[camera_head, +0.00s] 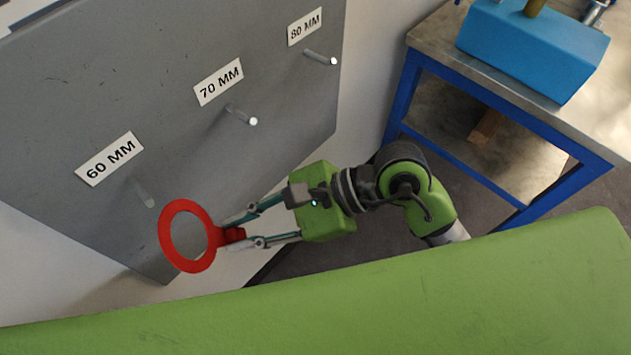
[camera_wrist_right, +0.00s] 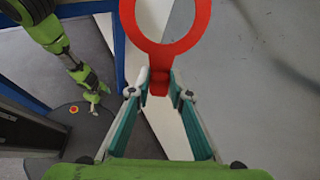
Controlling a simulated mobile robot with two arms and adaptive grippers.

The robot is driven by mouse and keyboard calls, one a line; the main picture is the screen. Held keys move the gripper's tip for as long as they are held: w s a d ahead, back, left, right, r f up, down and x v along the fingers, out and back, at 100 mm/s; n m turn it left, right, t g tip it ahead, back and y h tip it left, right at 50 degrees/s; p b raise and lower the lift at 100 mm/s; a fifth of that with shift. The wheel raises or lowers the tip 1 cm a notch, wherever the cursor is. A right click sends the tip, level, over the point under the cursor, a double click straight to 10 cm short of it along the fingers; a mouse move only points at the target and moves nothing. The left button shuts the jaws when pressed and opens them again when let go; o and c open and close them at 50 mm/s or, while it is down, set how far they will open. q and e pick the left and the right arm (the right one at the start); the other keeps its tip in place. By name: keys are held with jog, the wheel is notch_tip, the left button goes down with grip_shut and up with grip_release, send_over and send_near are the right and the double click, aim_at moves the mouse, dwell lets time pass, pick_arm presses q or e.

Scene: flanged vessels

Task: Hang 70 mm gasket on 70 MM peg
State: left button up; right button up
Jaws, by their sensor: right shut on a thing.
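The red ring gasket (camera_head: 166,237) has a flat tab, and my right gripper (camera_head: 238,236) is shut on that tab. The ring is held out to the left of the gripper, just below the 60 MM peg (camera_head: 147,200) in the head view. In the right wrist view the gasket (camera_wrist_right: 197,30) stands beyond the fingertips of the right gripper (camera_wrist_right: 160,88), its top cut off. The 70 MM peg (camera_head: 241,116) sticks out bare from the grey board, below its 70 MM label (camera_head: 218,82), up and right of the gasket.
The grey board (camera_head: 150,60) also carries the 80 MM peg (camera_head: 320,57), which is bare. A blue-framed workbench (camera_head: 425,42) stands at the right with a blue block (camera_head: 530,45) on it. White wall shows below the board.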

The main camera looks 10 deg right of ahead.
jog(key=w+d+f+m+t+h+b, duration=0.1)
jog(key=w+d+m+t, duration=0.2)
jog(key=d+m+t, duration=0.3)
jog(key=w+d+m+t+h+b, duration=0.1)
jog(key=w+d+m+t, duration=0.3)
jog(key=d+t, duration=0.35)
pick_arm(q)
jog(key=shift+w+d+r+p, duration=0.1)
jog(key=shift+d+r+p, duration=0.25)
jog(key=shift+p, duration=1.2)
pick_arm(e)
jog(key=f+x, duration=0.1)
jog(key=x, duration=1)
jog(key=shift+a+f, duration=0.3)
jog(key=shift+f, duration=0.05)
jog(key=shift+t, duration=0.25)
jog(key=o, duration=1)
jog(key=shift+s, duration=0.1)
